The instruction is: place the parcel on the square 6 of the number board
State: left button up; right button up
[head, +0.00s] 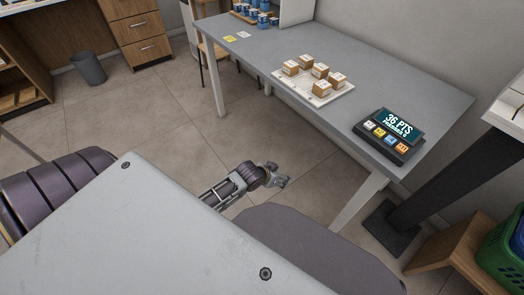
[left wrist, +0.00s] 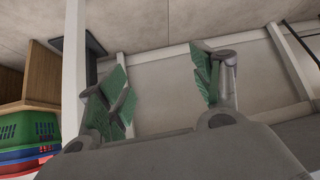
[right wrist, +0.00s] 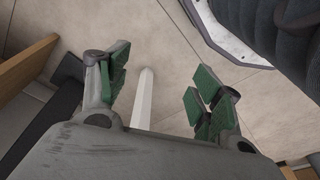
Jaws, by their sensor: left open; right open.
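Several brown parcels (head: 321,70) with white tops stand on a pale board (head: 291,83) on the grey table. The squares' numbers are too small to read, and the parcels cover part of the board. I cannot tell which one is the task's parcel. My left gripper (head: 279,180) is low in front of the table, below its top and well apart from the board. In the left wrist view it is open and empty (left wrist: 165,88). My right gripper (right wrist: 155,92) is open and empty over the floor in the right wrist view; the head view does not show it.
A dark device (head: 390,135) reading "36 PTS" stands at the table's right end. Blue items (head: 262,18) and a yellow note (head: 230,39) are at its far left. A black post base (head: 391,229) and a green basket (head: 502,250) are at the right. A bin (head: 89,68) stands left.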

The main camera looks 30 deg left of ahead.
pick_arm(q)
jog(key=s+d+f+g, duration=0.2)
jog(key=s+f, duration=0.3)
jog(key=s, duration=0.4)
jog(key=s+d+f+g, duration=0.2)
jog(key=s+f+g, duration=0.2)
jog(key=s, duration=0.5)
jog(key=shift+s+d+f+g+y, duration=0.2)
jog(key=shift+f+g+y, duration=0.15)
jog(key=shift+f, duration=0.5)
pick_arm(e)
jog(key=shift+s+f, duration=0.25)
jog(key=shift+s, duration=0.35)
jog(key=shift+w, duration=0.1)
